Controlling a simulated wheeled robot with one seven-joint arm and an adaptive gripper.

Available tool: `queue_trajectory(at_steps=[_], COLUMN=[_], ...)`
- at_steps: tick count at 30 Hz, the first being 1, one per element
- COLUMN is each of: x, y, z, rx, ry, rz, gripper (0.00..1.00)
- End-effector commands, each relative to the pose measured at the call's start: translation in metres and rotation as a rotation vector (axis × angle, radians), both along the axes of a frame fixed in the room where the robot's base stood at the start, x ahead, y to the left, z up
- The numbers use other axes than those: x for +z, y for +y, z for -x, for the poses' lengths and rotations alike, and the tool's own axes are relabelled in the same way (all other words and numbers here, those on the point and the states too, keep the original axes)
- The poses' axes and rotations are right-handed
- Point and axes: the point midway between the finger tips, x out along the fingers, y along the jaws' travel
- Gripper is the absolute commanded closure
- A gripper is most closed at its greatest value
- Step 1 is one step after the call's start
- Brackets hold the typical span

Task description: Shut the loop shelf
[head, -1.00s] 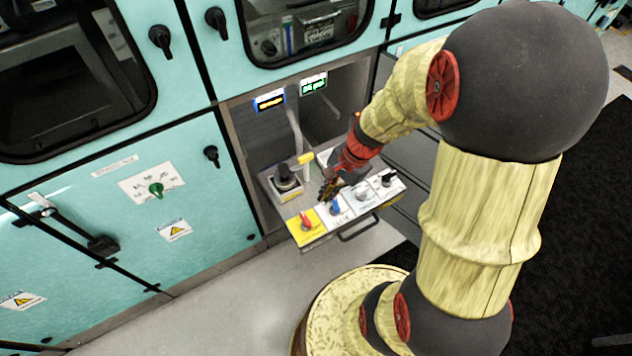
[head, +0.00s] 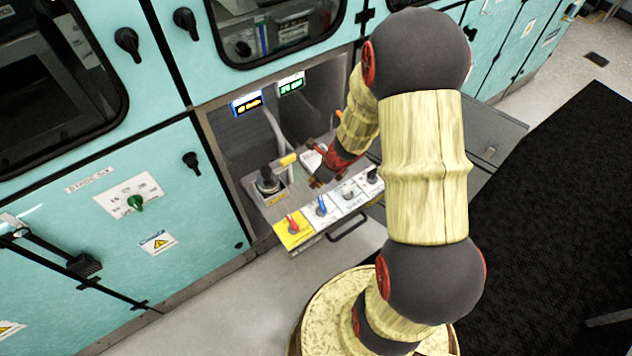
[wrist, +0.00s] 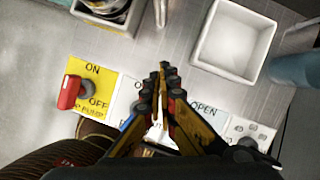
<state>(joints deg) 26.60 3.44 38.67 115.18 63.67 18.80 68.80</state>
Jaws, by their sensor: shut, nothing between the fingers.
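The loop shelf (head: 270,213) is a grey metal shelf that sticks out of an open bay between teal cabinets. Its front edge carries a yellow panel with a red knob, white panels with blue, grey and black knobs, and a dark bar handle (head: 348,229). My gripper (head: 316,181) is over the shelf, just behind the knob panels. In the wrist view my gripper (wrist: 166,70) is shut and empty, its fingers pointing across the grey shelf surface (wrist: 185,92) between the panels and a white square tray. I cannot tell whether the fingertips touch the shelf. My arm hides part of the shelf's right side.
A white square tray (wrist: 235,42) and a white-rimmed holder (wrist: 108,18) sit on the shelf. A dark cylinder (head: 268,180) stands at its left. Two lit displays (head: 247,103) hang in the bay. Open floor (head: 215,315) lies in front at left.

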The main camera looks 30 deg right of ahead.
Motion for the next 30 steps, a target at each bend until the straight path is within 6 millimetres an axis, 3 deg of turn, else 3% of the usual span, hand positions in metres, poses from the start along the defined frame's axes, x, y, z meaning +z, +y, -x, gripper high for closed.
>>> queue_trajectory(at_steps=[1,9,18,30], x=[-0.016,-0.058,-0.053,-0.052], y=[0.003,0.011,0.025,0.025], z=[-0.003,-0.023,-0.053,-0.055], rx=[0.002,0.004,0.004,0.003], ry=[0.002,0.0,0.0,0.0], rz=[-0.002,0.001,0.001,0.001], gripper=[1.0,1.0,1.0,1.0])
